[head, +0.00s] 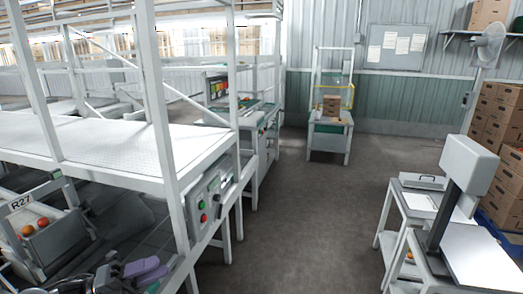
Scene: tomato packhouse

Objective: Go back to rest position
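My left gripper (146,270) shows at the bottom left edge of the head view, low beside the white frame. What look like its purple finger pads are close together, and I cannot tell whether they are open or hold anything. My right gripper is not in view. A grey bin marked R27 (60,236) with a few orange-red tomatoes (34,226) stands to the left of the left gripper.
A white steel frame with a perforated deck (120,145) and a button panel (203,205) fills the left. A grey device (470,165) on a stand and a white side table (424,182) stand at right. Boxes (510,130) are stacked behind. The middle floor (300,215) is clear.

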